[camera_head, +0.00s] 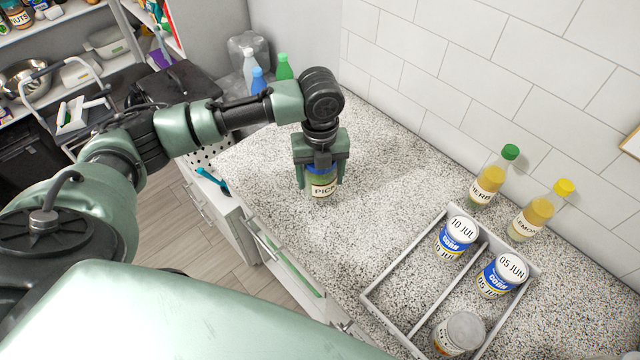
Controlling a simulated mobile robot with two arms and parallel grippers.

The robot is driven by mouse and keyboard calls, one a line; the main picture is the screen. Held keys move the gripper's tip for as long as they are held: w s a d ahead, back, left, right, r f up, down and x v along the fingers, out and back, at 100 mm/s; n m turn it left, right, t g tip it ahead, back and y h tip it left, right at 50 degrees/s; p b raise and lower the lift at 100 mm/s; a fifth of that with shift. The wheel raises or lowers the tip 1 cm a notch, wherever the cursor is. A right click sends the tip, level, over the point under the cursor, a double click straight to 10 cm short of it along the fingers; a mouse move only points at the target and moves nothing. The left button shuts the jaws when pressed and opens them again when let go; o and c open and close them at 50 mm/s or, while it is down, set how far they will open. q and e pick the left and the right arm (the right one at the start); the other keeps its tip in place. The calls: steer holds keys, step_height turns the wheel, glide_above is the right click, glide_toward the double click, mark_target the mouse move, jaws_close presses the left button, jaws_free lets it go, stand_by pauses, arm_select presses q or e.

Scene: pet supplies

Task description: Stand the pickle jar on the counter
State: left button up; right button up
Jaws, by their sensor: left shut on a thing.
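The pickle jar (322,187) is a small jar with a blue lid, green contents and a pale label on which "PICK" shows. It stands upright at the counter surface; I cannot tell whether its base touches. My left gripper (321,165) points down from above and is shut on the jar near its lid, with a finger on each side. The fingers hide part of the lid and the jar's sides. The speckled counter (385,175) runs along the tiled wall. My right gripper is not in view.
A grey divided tray (408,263) on the counter's right holds two corn cans (458,235) and another jar (459,333). Green-capped (490,178) and yellow-capped (541,210) bottles stand by the wall. Several bottles (284,68) stand at the back corner. Counter around the pickle jar is clear.

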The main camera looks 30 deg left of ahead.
mark_target(320, 188)
arm_select(q)
step_height(320, 188, down, 4)
steer(key=shift+r+p, duration=0.25)
steer(key=shift+p, duration=0.1)
steer(key=shift+f, duration=0.35)
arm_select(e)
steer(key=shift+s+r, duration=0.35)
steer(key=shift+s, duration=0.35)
arm_select(q)
steer(key=o, duration=1.9)
steer(key=shift+f, duration=0.1)
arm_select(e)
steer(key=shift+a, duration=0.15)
arm_select(q)
step_height(320, 188, up, 11)
steer(key=b, duration=0.2)
steer(key=shift+b, duration=0.4)
steer(key=shift+r, duration=0.65)
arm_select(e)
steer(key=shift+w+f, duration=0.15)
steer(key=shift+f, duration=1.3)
